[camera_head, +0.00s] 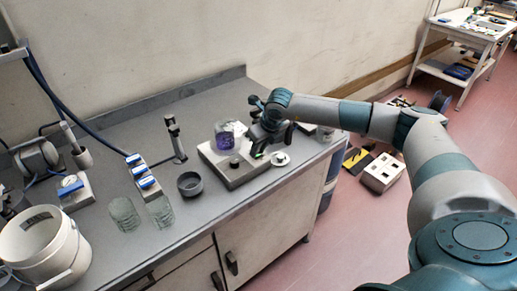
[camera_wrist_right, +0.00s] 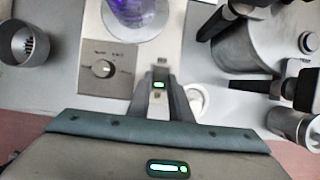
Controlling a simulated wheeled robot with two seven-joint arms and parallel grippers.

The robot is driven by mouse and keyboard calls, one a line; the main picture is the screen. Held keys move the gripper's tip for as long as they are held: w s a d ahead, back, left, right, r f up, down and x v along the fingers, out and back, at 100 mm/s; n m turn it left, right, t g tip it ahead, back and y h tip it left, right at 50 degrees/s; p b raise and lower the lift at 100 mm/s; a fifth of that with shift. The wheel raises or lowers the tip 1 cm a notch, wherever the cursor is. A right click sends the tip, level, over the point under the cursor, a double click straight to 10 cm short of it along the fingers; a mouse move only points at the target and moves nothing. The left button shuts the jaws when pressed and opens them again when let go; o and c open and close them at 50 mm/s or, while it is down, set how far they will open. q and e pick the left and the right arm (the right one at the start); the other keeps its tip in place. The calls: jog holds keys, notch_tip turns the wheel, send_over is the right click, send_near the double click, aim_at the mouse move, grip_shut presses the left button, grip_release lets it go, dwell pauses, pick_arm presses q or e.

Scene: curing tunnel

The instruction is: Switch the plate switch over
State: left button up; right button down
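The grey hot plate (camera_head: 220,168) stands on the bench in the head view. Its top and panel also show in the wrist view (camera_wrist_right: 90,60), with a round dial (camera_wrist_right: 103,68). A small switch lit green (camera_wrist_right: 159,85) sits right of the dial; a green spot also shows in the head view (camera_head: 258,156). My right gripper (camera_wrist_right: 160,92) points down at the plate's front right, its fingers close about the switch. I cannot tell whether they touch it or how far apart the tips are. Which way the switch is tipped is unclear. My left gripper is out of view.
A beaker of purple liquid (camera_head: 224,141) stands on the plate. A small white dish (camera_head: 280,159) is just right of the plate. A dark bowl (camera_head: 190,184), glass beakers (camera_head: 125,214) and a white bucket (camera_head: 42,243) stand to the left. A stand (camera_head: 175,138) rises behind.

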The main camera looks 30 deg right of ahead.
aim_at(259, 156)
jog(key=shift+w+r+g, duration=0.15)
jog(key=shift+w+g, duration=0.2)
jog(key=shift+g, duration=0.45)
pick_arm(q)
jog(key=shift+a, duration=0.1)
pick_arm(e)
jog(key=shift+w+g, duration=0.15)
jog(key=shift+g, duration=0.55)
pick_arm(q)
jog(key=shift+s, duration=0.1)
pick_arm(e)
jog(key=c, duration=1.6)
grip_release()
